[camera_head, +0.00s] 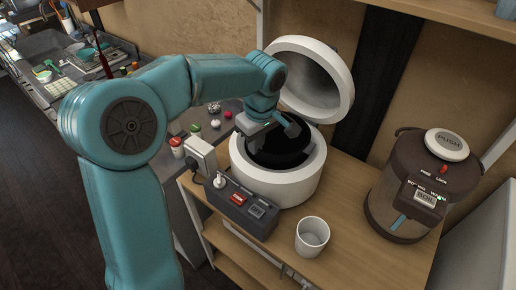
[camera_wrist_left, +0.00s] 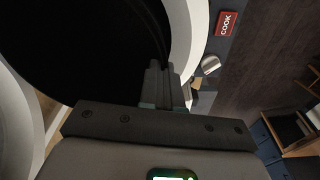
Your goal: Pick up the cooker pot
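The black cooker pot (camera_head: 284,158) sits inside the white rice cooker (camera_head: 298,184), whose round lid (camera_head: 318,78) stands open behind it. My left gripper (camera_head: 272,142) points down over the cooker's opening and covers part of the pot. In the left wrist view the pot (camera_wrist_left: 70,45) fills the upper left as a dark round shape. The left fingers (camera_wrist_left: 164,82) are close together there, with the pot's thin rim running between them. The fingertips are hard to make out in the head view. My right gripper is not in view.
A dark control panel (camera_head: 240,206) with a red COOK button is on the cooker's front. A white cup (camera_head: 312,237) stands in front and a brown water boiler (camera_head: 408,188) on the right. A counter with small vegetables (camera_head: 215,124) lies behind my arm. Bare wood lies between cup and boiler.

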